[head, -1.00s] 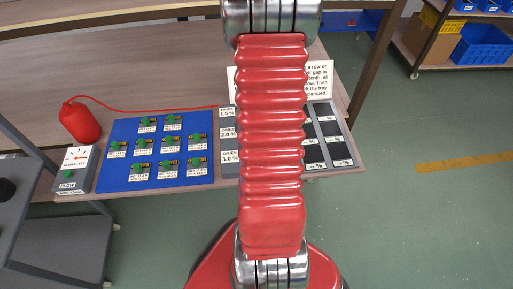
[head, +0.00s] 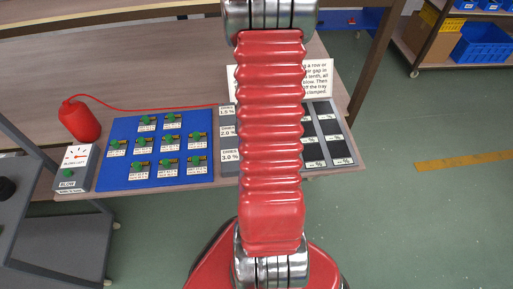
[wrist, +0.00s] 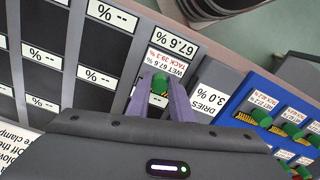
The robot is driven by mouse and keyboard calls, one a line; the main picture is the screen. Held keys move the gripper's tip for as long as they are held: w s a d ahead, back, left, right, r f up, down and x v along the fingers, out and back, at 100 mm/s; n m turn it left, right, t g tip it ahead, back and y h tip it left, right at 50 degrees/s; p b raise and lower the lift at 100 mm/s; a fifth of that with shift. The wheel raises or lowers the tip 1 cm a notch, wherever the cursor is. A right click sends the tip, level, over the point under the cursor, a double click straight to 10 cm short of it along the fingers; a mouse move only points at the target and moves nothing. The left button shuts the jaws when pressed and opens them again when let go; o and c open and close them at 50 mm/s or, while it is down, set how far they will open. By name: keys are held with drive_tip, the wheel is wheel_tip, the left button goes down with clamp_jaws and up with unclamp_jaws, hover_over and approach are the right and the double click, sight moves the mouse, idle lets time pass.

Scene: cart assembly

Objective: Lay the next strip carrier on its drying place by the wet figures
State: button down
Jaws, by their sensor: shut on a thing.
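In the wrist view my gripper (wrist: 160,92) is shut on the green knob of a strip carrier (wrist: 162,66), whose label reads WET 67.6 %, TACK 39.3 %. The carrier is over a place of the dark drying tray (wrist: 62,4), beside a figure card (wrist: 170,42) reading 67.6 %. I cannot tell whether it touches the tray. Other visible figure cards, such as this one (wrist: 98,77), show only dashes. In the head view my arm hides the gripper and the held carrier; the tray (head: 318,170) shows to its right.
Several green-knobbed carriers stand on a blue mat (head: 120,128) left of the tray. A grey strip with DRIES cards (head: 229,156) lies between. A grey box marked BLOW (head: 75,168) and a red bulb (head: 80,120) with a hose are at the left. A sign (head: 318,80) stands behind.

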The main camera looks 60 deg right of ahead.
drive_tip(key=c, duration=1.5)
unclamp_jaws()
drive_tip(key=shift+r, duration=0.1)
wheel_tip(320, 180, up, 14)
drive_tip(key=shift+f, duration=0.25)
